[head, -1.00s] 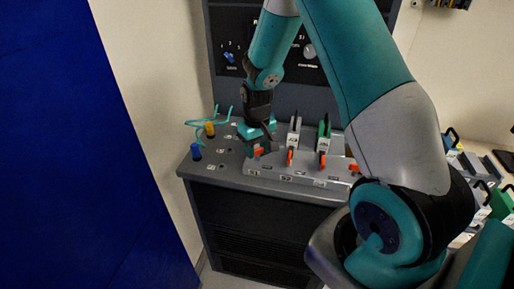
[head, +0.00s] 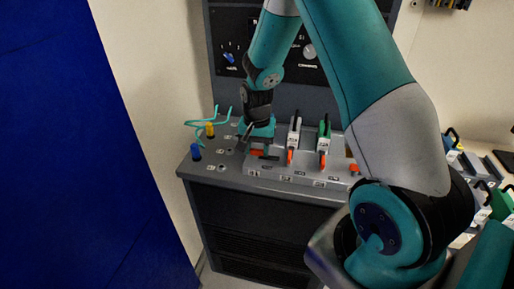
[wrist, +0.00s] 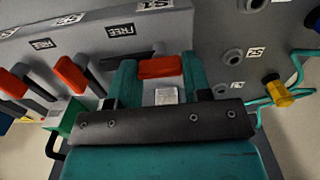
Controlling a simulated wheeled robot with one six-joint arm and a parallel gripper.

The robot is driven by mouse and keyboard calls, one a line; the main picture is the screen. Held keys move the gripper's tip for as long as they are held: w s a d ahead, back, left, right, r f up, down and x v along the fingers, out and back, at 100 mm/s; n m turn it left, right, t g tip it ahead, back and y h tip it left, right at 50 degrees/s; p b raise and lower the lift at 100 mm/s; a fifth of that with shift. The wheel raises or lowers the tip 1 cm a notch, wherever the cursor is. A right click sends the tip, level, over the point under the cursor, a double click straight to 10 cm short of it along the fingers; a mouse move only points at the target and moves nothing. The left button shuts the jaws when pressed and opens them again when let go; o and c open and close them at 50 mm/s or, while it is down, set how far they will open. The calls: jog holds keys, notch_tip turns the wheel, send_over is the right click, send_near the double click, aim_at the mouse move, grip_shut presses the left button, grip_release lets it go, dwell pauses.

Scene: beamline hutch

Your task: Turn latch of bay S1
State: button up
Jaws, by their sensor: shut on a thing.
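Bay S1 is the leftmost bay of the grey bay block (head: 300,175) in the head view, above its small S1 label (head: 253,173). My gripper (head: 257,146) is over that bay, pointing down. Its orange latch (head: 257,154) shows at the gripper's lower end. In the wrist view the orange latch (wrist: 160,67) sits between the two teal fingers of my gripper (wrist: 158,82), which are shut on it. The S1 label (wrist: 155,4) shows at the top edge. The latch's pivot is hidden, and its exact angle is hard to tell.
Two cartridges with black handles, one white (head: 294,133) and one green-topped (head: 324,135), stand in the bays to the right, close beside my gripper. Left are a blue plug (head: 196,152), a yellow plug (head: 210,130) and teal cables (head: 193,123). A blue panel (head: 90,150) fills the far left.

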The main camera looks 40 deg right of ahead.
aim_at(257, 150)
dwell(0.4)
jog(key=o, duration=0.9)
notch_tip(257, 150, up, 18)
jog(key=shift+a+f+b, duration=0.1)
jog(key=shift+f+b, duration=0.15)
jog(key=shift+b, duration=0.7)
